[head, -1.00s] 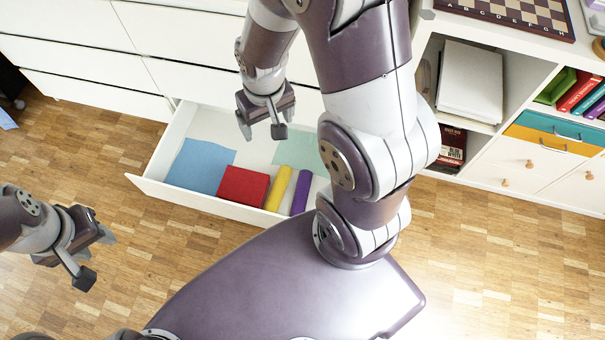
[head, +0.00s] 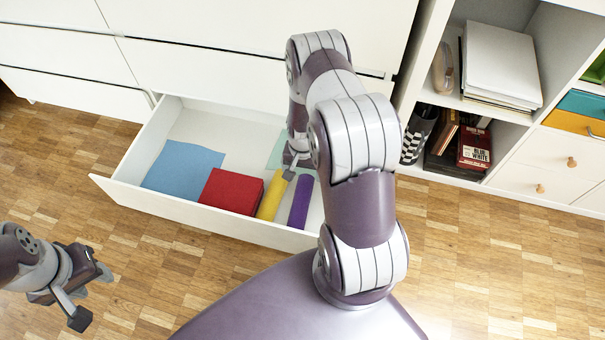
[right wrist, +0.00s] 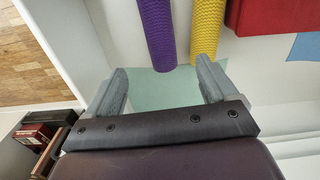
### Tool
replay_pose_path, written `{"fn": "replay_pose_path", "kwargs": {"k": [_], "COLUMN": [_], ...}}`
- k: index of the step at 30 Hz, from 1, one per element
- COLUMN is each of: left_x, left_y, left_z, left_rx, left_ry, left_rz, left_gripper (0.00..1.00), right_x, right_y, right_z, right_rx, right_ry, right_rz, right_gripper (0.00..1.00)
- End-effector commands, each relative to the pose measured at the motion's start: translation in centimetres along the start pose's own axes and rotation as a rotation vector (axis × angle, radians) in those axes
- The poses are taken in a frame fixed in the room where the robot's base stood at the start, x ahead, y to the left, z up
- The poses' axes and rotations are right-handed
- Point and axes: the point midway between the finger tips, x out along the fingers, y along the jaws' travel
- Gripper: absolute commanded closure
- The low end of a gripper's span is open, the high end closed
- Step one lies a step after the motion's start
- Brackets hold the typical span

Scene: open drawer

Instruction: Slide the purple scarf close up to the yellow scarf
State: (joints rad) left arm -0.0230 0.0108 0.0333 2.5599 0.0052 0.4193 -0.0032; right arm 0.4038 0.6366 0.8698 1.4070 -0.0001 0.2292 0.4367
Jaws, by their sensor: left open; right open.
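The purple scarf (head: 300,202) is a narrow roll in the open drawer, with a small gap between it and the yellow scarf (head: 270,198) on its left. In the right wrist view the purple scarf (right wrist: 158,30) and yellow scarf (right wrist: 206,28) run nearly side by side, closer at their near ends. My right gripper (right wrist: 164,80) is open and empty by those ends; one finger is outside the purple scarf, the other near the yellow end. In the head view my arm partly hides it. My left gripper (head: 90,296) is open and empty over the floor.
The drawer (head: 125,190) also holds a blue cloth (head: 182,168), a red folded cloth (head: 231,191) beside the yellow scarf, and a pale green cloth (right wrist: 165,92) under my right gripper. A shelf unit (head: 500,120) stands to the right.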

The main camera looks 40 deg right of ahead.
Motion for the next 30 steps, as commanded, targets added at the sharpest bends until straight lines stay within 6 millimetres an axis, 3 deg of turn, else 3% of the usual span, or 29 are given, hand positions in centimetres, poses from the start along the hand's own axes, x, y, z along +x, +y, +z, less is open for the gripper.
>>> {"fn": "replay_pose_path", "kwargs": {"k": [8,24,30], "left_x": [0.3,6.8,8.1], "left_y": [0.0,0.0,0.0], "left_z": [0.0,0.8,1.0], "left_rx": [0.0,0.0,0.0], "left_ry": [0.0,0.0,0.0], "left_rz": [0.0,0.0,0.0], "left_gripper": [0.57,0.57,0.57], "right_x": [0.4,10.3,12.2], "right_y": [0.0,-0.1,-0.1], "right_z": [0.0,0.0,-0.1], "right_rx": [-0.002,-0.003,-0.003], "right_ry": [0.0,0.0,0.002], "right_rz": [0.0,0.0,-0.001], "right_gripper": [0.14,0.14,0.14]}}
